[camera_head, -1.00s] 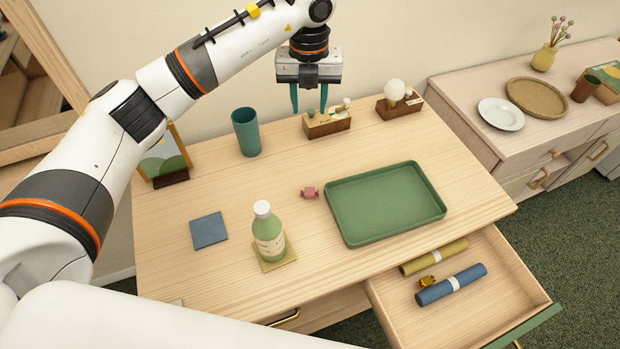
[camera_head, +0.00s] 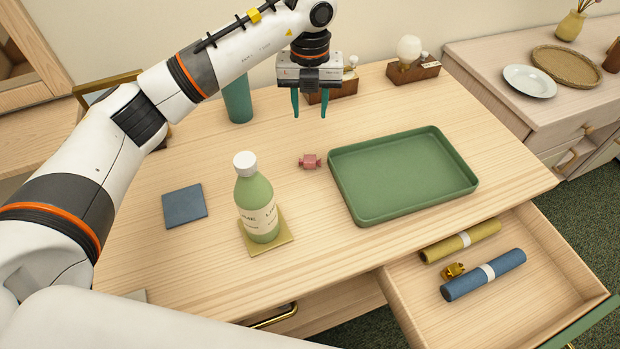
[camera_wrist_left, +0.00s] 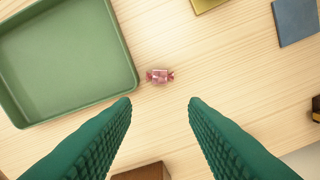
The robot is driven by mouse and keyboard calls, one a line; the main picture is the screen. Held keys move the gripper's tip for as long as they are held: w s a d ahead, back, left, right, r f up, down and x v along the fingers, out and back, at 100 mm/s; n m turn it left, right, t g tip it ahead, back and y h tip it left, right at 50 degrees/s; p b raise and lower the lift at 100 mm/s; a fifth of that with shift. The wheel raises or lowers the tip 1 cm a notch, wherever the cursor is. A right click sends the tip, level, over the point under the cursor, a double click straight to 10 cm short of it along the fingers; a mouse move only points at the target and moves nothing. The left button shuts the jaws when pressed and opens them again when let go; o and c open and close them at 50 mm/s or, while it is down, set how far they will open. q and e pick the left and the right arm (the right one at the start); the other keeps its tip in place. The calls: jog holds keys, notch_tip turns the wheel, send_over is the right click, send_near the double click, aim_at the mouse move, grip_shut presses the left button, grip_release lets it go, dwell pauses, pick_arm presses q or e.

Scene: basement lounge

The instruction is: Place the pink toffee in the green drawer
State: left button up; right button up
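The pink toffee (camera_head: 310,161) lies on the wooden tabletop, just left of the green tray; it also shows in the left wrist view (camera_wrist_left: 159,76), ahead of and between the fingertips. The green-fronted drawer (camera_head: 420,300) is pulled out at the lower right and holds a yellow roll, a blue roll and a small gold item. My left gripper (camera_head: 309,112) hangs above the table behind the toffee, fingers pointing down. Its green fingers (camera_wrist_left: 160,102) are apart with nothing between them. My right gripper is not in view.
The green tray (camera_head: 345,205) sits right of the toffee. A green bottle (camera_head: 257,205) on a yellow coaster (camera_head: 285,238) and a blue square (camera_head: 184,206) are at left. A teal cup (camera_head: 238,100) and wooden blocks (camera_head: 413,72) stand at the back. A side cabinet is at right.

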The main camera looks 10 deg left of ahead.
aim_at(310, 157)
pick_arm(q)
jog(key=f+p, duration=0.1)
jog(key=f, duration=1.3)
jog(key=shift+s+f, duration=0.2)
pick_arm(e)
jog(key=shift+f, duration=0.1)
pick_arm(q)
jog(key=c, duration=0.8)
notch_tip(310, 157, up, 10)
jog(key=shift+b, duration=0.55)
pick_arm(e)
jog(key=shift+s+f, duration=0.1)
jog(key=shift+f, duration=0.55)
